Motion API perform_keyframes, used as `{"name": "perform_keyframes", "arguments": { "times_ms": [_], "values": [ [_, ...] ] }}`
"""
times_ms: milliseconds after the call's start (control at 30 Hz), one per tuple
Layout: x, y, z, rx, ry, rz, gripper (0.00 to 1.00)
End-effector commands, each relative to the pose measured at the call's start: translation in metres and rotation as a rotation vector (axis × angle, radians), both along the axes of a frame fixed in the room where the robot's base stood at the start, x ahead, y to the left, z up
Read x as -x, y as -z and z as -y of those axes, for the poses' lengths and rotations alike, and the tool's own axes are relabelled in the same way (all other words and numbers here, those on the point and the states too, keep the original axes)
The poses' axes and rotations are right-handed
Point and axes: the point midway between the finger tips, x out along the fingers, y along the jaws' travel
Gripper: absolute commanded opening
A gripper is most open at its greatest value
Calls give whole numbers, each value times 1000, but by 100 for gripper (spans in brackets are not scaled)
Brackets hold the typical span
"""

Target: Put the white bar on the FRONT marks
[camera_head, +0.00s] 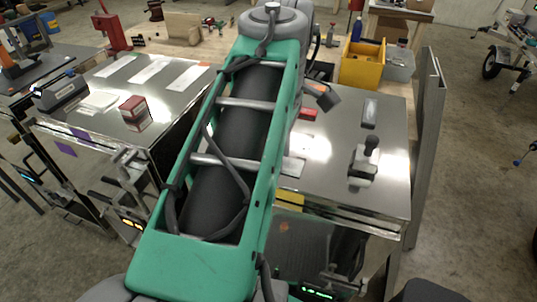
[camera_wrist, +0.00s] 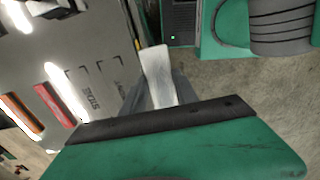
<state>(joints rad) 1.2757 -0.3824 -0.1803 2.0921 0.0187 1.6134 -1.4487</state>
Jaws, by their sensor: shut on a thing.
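My gripper (camera_wrist: 160,88) shows in the wrist view, shut on the white bar (camera_wrist: 157,70). The bar sticks out beyond the dark fingers, apparently clear of the surface below. To the left lies a pale metal surface with dark printed lettering (camera_wrist: 92,100) that seems to read SIDE, turned over. I cannot make out a FRONT mark. In the head view my green arm covers the middle of the scene and hides the gripper and the bar.
In the wrist view an orange-red bar (camera_wrist: 22,112) lies on the metal surface. In the head view a yellow bin (camera_head: 362,65) stands behind the right steel top (camera_head: 335,185), which carries a black-knobbed fixture (camera_head: 363,166).

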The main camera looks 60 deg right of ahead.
Motion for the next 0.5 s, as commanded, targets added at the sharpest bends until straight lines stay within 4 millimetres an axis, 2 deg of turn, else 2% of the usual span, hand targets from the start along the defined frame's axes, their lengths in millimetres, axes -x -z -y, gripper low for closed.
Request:
{"name": "perform_keyframes", "arguments": {
  "times_ms": [167, 233, 433, 500],
  "values": [
    [-8, 8, 17, -2, -5, 0, 0],
    [-15, 28, 34, -3, -4, -1, 0],
    [-39, 55, 87, -2, -4, -1, 0],
    [-44, 76, 98, -1, -3, -1, 0]
  ]
}}
